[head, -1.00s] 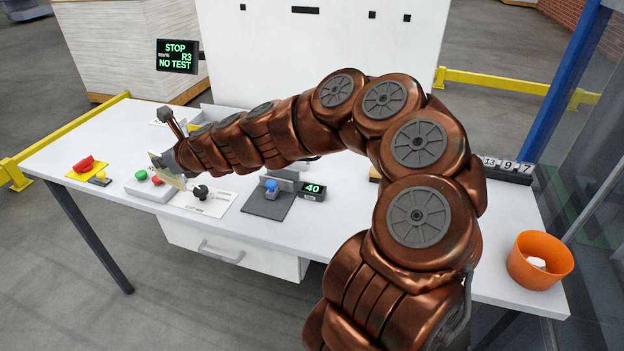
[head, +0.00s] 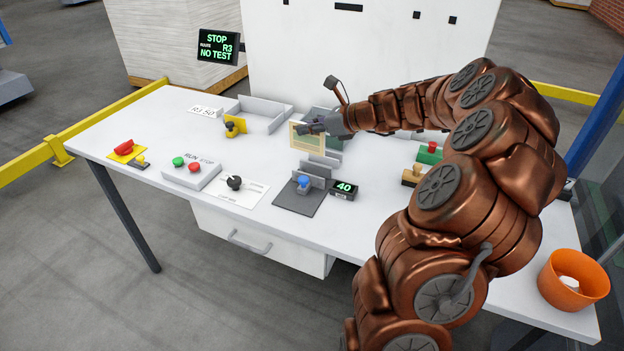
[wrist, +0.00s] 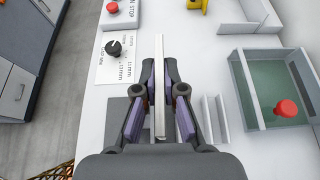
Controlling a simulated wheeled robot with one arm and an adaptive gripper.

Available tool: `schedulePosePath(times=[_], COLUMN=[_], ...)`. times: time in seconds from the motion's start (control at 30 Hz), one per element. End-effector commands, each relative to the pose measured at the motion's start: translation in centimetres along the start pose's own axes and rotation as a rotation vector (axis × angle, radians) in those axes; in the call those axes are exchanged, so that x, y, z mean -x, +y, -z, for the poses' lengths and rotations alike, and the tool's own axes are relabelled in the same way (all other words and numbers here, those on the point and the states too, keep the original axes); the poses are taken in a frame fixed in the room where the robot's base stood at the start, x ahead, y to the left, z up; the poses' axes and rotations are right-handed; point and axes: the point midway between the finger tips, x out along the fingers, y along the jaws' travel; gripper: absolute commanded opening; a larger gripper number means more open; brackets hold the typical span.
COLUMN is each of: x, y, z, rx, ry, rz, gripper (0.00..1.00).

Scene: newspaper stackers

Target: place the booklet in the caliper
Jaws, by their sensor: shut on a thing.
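My gripper (head: 318,126) is shut on a thin cream booklet (head: 304,136), held upright above the table behind the caliper. In the wrist view the booklet (wrist: 160,85) stands edge-on between the fingers (wrist: 160,97). The caliper (head: 313,183), a dark base with grey upright plates and a blue knob, stands in front of the booklet, with a display (head: 344,189) reading 40 beside it. In the wrist view my gripper hides most of the caliper; part of a dark base (wrist: 116,112) shows at its left. The booklet is apart from the caliper.
A narrow grey two-walled holder (head: 325,160) stands just behind the caliper. A green-floored tray (wrist: 257,108) with a red knob lies right in the wrist view. A black dial (head: 234,183) and RUN/STOP button box (head: 190,174) are left. An orange bin (head: 573,280) is right.

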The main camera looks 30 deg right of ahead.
Motion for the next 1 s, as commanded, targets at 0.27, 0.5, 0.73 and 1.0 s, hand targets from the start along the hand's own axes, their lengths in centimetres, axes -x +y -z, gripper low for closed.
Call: schedulePosePath(times=[0.27,0.5,0.73,1.0], x=[0.4,-1.3,-1.9,-3.2], y=[-0.4,-0.4,-0.5,-0.4], z=[1.8,5.1,6.4,9.1], rx=[0.005,0.005,0.007,0.004], ry=[-0.001,-0.001,-0.001,-0.001], rz=[-0.016,-0.016,-0.013,-0.015], gripper=[0.00,0.00,0.00,0.00])
